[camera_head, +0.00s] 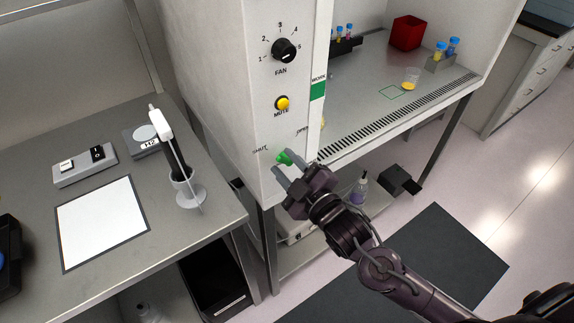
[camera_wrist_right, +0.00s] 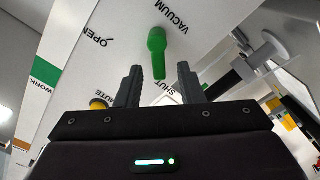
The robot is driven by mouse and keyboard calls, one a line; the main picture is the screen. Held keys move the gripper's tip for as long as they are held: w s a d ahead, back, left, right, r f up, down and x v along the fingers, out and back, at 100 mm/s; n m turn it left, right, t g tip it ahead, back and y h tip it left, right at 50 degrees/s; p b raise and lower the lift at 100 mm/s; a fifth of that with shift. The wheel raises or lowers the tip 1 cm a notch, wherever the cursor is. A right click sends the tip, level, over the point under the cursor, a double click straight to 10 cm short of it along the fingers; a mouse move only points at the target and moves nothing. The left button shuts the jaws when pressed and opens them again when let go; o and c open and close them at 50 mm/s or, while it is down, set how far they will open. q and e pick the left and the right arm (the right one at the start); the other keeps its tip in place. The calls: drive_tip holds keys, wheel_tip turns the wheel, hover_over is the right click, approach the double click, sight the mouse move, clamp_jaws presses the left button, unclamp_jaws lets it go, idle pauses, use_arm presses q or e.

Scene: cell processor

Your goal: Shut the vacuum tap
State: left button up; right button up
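The vacuum tap is a green handle (camera_head: 284,158) on the front panel of the white cabinet, between the SHUT and OPEN labels. In the right wrist view the green tap (camera_wrist_right: 157,45) stands ahead, its free end reaching toward the gap between my fingertips. My right gripper (camera_head: 283,164) is open at the tap, and its two fingers (camera_wrist_right: 160,77) show apart with nothing clamped. I cannot tell whether a finger touches the handle. The gripper partly hides the tap's lower side in the head view. My left gripper is not in view.
Above the tap are a yellow MUTE button (camera_head: 282,103) and a black FAN knob (camera_head: 284,50). The cabinet's work surface (camera_head: 375,105) lies to the right.

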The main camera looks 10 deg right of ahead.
drive_tip(key=b+v, duration=0.2)
drive_tip(key=v, duration=0.5)
drive_tip(key=shift+s, duration=0.3)
drive_tip(key=shift+d, duration=0.1)
drive_tip(key=s+d+f+m+g+h, duration=0.15)
drive_tip(key=d+f, duration=0.35)
drive_tip(key=f, duration=0.8)
drive_tip(key=s+d+f+m+g+h, duration=0.1)
drive_tip(key=d+f+m+g+h, duration=0.25)
drive_tip(key=f, duration=0.95)
drive_tip(key=s+d+f+m+g+h, duration=0.15)
drive_tip(key=d+f, duration=0.35)
drive_tip(key=f, duration=0.9)
drive_tip(key=s+f+m+g, duration=0.2)
drive_tip(key=s+f+g, duration=0.3)
drive_tip(key=s+f, duration=0.85)
drive_tip(key=s+a+f+m+g, duration=0.1)
drive_tip(key=s+a+f+g, duration=0.1)
drive_tip(key=s, duration=0.5)
drive_tip(key=s+a+f+m+g, duration=0.1)
drive_tip(key=s+a+f+g, duration=0.1)
drive_tip(key=s+f, duration=0.3)
drive_tip(key=s, duration=0.2)
drive_tip(key=shift+s+a+f, duration=0.2)
drive_tip(key=shift+s+a, duration=0.15)
drive_tip(key=shift+g, duration=0.25)
